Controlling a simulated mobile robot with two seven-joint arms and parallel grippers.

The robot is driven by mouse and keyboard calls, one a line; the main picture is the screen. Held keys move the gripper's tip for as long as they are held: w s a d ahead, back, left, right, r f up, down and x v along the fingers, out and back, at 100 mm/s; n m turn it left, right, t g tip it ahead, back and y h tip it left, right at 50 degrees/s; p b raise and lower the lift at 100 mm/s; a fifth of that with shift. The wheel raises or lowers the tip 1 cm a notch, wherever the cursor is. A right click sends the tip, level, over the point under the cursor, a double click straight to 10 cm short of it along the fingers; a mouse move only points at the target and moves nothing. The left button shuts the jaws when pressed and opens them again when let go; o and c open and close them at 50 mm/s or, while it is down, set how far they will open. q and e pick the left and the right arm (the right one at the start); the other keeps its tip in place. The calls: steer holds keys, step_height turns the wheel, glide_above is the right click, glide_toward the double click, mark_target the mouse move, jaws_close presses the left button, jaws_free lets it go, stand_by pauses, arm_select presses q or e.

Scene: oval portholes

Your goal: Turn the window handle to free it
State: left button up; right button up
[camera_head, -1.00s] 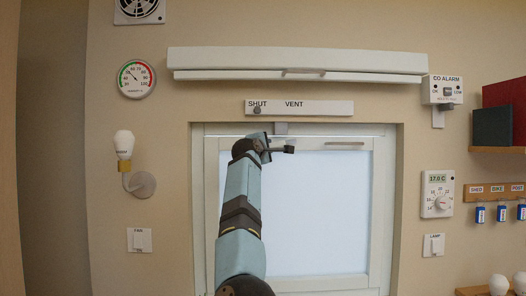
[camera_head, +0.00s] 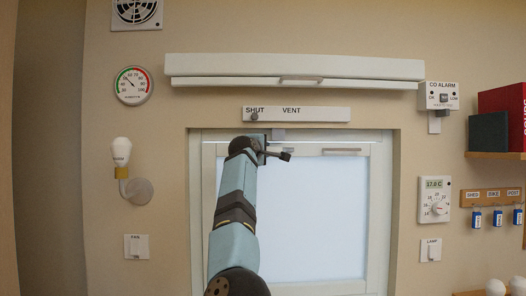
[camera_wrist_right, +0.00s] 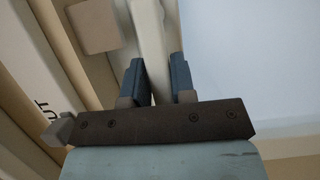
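The window (camera_head: 315,220) is a white-framed sash with a pale pane. A flat grey handle (camera_head: 342,151) lies level on its top rail. A small grey block (camera_head: 278,134) sits on the frame above; a similar square block shows in the right wrist view (camera_wrist_right: 95,25). My right gripper (camera_head: 264,150) is at the upper left of the sash, left of the handle. In the right wrist view its two blue fingers (camera_wrist_right: 159,82) are apart, with a pale rail (camera_wrist_right: 152,40) showing between them. I cannot tell whether they touch it. My left gripper is out of view.
Above the window is a slider strip marked SHUT and VENT (camera_head: 318,114), its knob at SHUT, below a long white box (camera_head: 350,70). A bulb lamp (camera_head: 121,155) is on the left. A thermostat (camera_head: 434,199), alarm (camera_head: 442,96) and key rack (camera_head: 490,196) are on the right.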

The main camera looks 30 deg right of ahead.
steer(key=o, duration=0.4)
steer(key=shift+c, duration=0.2)
steer(key=b+v, duration=0.4)
steer(key=v, duration=1)
steer(key=shift+d+r, duration=0.1)
